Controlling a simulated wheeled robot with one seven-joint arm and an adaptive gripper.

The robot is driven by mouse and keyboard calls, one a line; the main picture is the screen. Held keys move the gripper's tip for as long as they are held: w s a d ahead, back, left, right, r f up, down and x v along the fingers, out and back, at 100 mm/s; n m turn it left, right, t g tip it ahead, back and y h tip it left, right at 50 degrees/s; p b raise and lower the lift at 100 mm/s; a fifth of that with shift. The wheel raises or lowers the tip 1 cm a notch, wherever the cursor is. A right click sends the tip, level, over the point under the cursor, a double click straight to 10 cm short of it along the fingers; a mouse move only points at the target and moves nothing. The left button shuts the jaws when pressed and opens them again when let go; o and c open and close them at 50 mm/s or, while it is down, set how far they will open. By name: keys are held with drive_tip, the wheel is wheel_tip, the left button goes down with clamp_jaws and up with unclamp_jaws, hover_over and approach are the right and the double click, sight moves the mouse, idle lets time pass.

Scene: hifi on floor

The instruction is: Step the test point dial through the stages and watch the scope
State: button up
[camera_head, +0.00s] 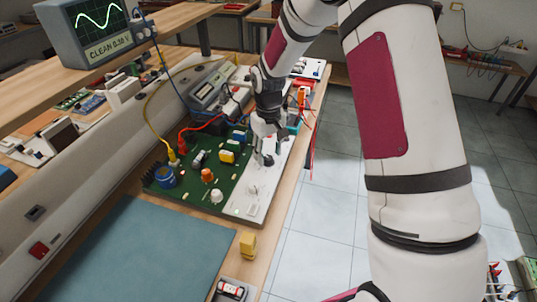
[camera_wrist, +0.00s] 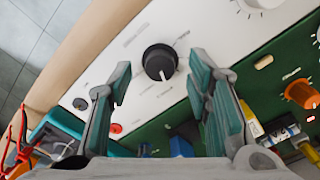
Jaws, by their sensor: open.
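The black test point dial (camera_wrist: 160,62) sits on the white panel strip (camera_wrist: 205,35) and lies between my fingertips in the wrist view. Its white pointer mark faces the bottom of that view, slightly right. My gripper (camera_wrist: 161,66) is open, one finger on each side of the dial, with gaps showing. In the head view my gripper (camera_head: 268,158) points down over the panel and hides most of the dial. The scope (camera_head: 98,28) at upper left shows a smooth green sine wave and a label reading CLEAN with a voltage; its digits are hard to read.
The green circuit board (camera_head: 185,192) beside the panel carries capacitors, an orange knob (camera_head: 207,175) and wires. A blue mat (camera_head: 135,255) leaves free room. A teal-sided box (camera_wrist: 75,125) and red leads are close to my gripper.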

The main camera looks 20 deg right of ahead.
drive_tip(key=shift+f, duration=0.75)
clamp_jaws()
drive_tip(key=shift+m, duration=0.4)
drive_tip(key=m, duration=0.3)
drive_tip(key=shift+b, duration=0.4)
drive_tip(key=shift+m, duration=2)
